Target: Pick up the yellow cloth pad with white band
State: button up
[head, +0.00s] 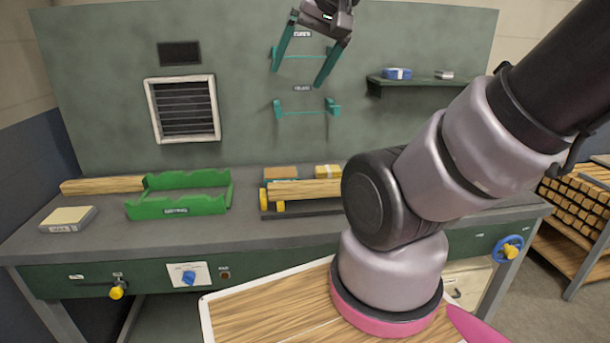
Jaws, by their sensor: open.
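A small yellow pad (328,171) with a paler band lies at the back of the bench, right of the middle. It is partly hidden by a wooden piece in front of it, and my arm stands close to its right. My gripper (297,78) is high above the bench near the top of the view, its two teal fingers spread apart with nothing between them. It is well above the pad and apart from it, in front of the green back panel.
The bench (110,235) holds a green cradle (178,207), a cream block (68,219), a wooden bar (103,186) and a turned wooden piece (305,190) on a dark stand. A shelf (425,84) bears a blue pad (397,73). Teal wall brackets (333,108) stick out below my gripper.

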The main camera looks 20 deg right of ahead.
aim_at(327, 172)
jog(key=i+j+z, duration=0.1)
jog(key=z, duration=0.35)
jog(key=i+j+z, duration=0.15)
jog(key=z, duration=0.35)
jog(key=i+j, duration=0.1)
